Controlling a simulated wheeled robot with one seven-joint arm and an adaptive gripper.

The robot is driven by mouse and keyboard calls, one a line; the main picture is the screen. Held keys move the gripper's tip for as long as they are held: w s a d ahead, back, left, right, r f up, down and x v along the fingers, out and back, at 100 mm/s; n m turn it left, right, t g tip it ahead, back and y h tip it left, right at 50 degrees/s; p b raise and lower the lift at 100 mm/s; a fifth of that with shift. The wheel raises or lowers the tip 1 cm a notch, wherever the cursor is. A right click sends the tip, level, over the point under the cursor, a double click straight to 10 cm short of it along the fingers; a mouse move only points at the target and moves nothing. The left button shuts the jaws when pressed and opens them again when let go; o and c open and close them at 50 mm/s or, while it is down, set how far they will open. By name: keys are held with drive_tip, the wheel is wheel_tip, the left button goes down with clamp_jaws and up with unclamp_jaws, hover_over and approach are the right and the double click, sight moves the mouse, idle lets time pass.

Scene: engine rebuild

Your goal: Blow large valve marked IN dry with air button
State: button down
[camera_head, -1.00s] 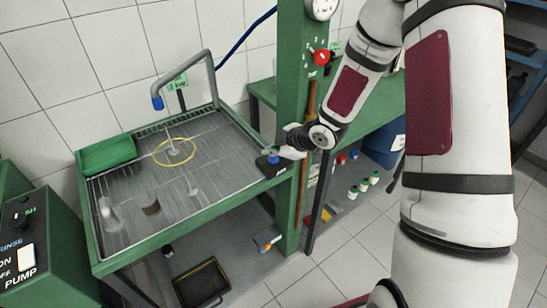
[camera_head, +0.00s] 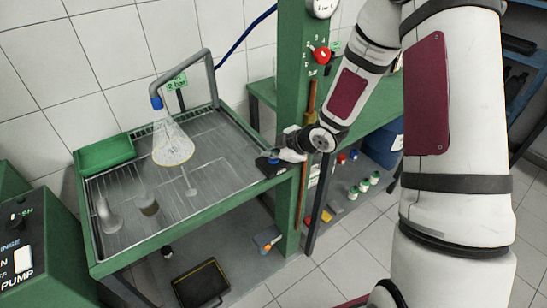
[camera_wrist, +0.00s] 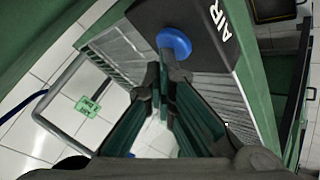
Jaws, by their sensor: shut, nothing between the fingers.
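My gripper (camera_head: 280,155) is shut and empty, its fingertips (camera_wrist: 165,62) at the blue air button (camera_wrist: 174,41) on the black box marked AIR (camera_wrist: 205,20). In the head view the button (camera_head: 274,158) is partly covered by the fingers. A blue nozzle (camera_head: 157,103) on a bent grey pipe sends a pale cone of air (camera_head: 172,138) down onto the yellow ring on the tray. A valve stands inside that ring, blurred by the cone. I cannot read an IN mark on either.
The green-framed metal tray (camera_head: 230,202) also holds a green bin (camera_head: 104,155) and several small metal parts at the left. A green post (camera_head: 292,90) with a red knob (camera_head: 321,55) rises beside my arm. A pump control box (camera_head: 35,240) stands front left.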

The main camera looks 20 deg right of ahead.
sight(273, 160)
idle(0.3)
drive_tip(key=shift+r+p, duration=0.8)
drive_tip(key=shift+r, duration=0.15)
wheel_tip(273, 160, up, 5)
drive_tip(key=p, duration=0.3)
drive_tip(key=shift+p, duration=0.4)
idle(3.5)
